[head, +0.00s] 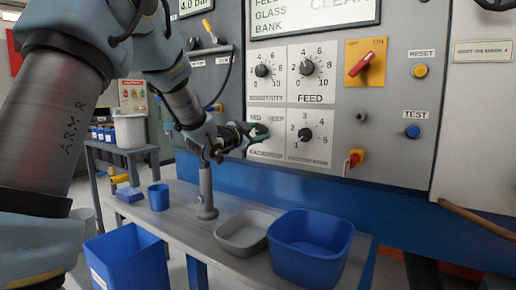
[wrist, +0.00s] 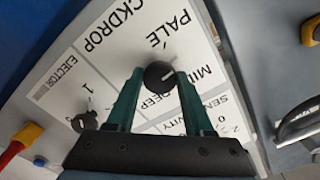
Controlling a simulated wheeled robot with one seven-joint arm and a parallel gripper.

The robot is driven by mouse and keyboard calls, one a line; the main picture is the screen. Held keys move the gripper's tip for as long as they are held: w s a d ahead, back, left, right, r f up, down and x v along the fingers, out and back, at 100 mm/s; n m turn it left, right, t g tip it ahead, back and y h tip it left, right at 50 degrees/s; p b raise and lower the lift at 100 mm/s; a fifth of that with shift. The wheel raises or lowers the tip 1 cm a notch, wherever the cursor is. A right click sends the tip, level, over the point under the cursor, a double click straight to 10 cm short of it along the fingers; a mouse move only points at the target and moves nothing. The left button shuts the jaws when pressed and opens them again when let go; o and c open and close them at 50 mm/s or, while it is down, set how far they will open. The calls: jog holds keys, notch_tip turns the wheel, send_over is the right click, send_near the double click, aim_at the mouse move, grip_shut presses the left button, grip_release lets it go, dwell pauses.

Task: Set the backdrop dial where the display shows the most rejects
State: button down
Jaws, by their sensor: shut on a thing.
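The backdrop dial is a round black knob (wrist: 158,75) with a pale pointer line, on a white plate lettered PALE, MID and DEEP. In the wrist view my gripper (wrist: 160,78) has its two green fingers on either side of this knob, shut on it. The pointer line lies toward the MID side, though its exact setting is hard to tell. In the head view my gripper (head: 262,132) covers the dial. The display (head: 315,14) is cut off at the top; FEED, GLASS, BANK and CLEAN show, but no reject count is visible.
A red switch (head: 363,63) and TEST button (head: 412,131) are further right. Below stands a bench with a blue tub (head: 310,262) and grey tray (head: 242,240).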

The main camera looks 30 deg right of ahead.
jog(key=m+b, duration=0.3)
jog(key=b, duration=0.2)
jog(key=shift+f+m, duration=0.35)
jog(key=shift+m, duration=0.05)
jog(key=m+b, duration=0.3)
jog(key=b, duration=0.2)
jog(key=shift+m, duration=0.3)
jog(key=m+b, duration=0.6)
jog(key=b, duration=0.1)
jog(key=m+b, duration=0.3)
jog(key=m, duration=0.1)
jog(key=shift+r, duration=0.1)
jog(key=m+b, duration=0.3)
jog(key=shift+m, duration=0.3)
jog(key=m+b, duration=0.4)
jog(key=m, duration=0.1)
jog(key=shift+r+m, duration=0.1)
jog(key=shift+m, duration=0.6)
